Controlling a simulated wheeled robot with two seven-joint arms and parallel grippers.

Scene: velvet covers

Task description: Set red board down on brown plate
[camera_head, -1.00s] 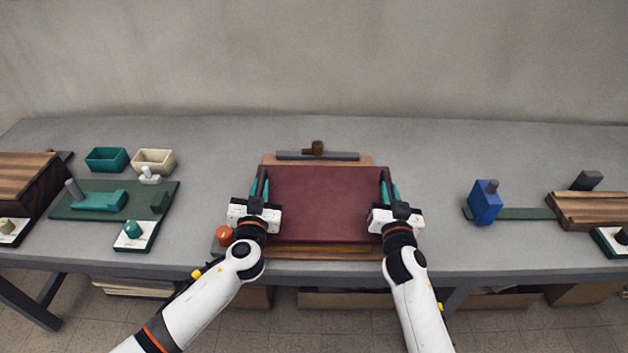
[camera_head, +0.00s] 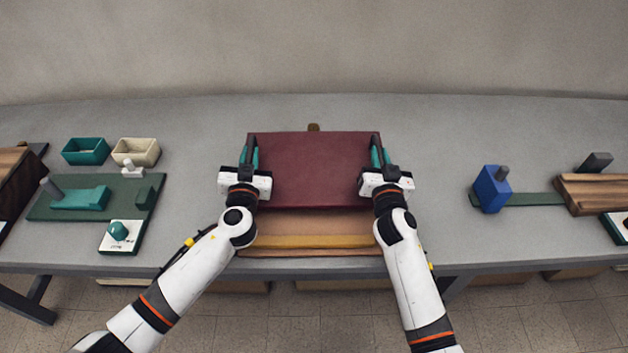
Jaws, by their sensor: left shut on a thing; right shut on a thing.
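The red board (camera_head: 314,172) is a flat dark-red panel held in the middle of the head view. My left gripper (camera_head: 250,158) is shut on its left edge. My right gripper (camera_head: 377,156) is shut on its right edge. The brown plate (camera_head: 310,228) shows below the board's near edge, with a yellowish strip along its front. The board covers the plate's far part. I cannot tell how large the gap between board and plate is.
A teal bin (camera_head: 86,151) and a cream bin (camera_head: 136,152) stand at the left, behind a green plate (camera_head: 118,206) with a teal part. A blue block (camera_head: 491,189) and a striped wooden block (camera_head: 598,193) are at the right. Grey table (camera_head: 430,160) is clear between.

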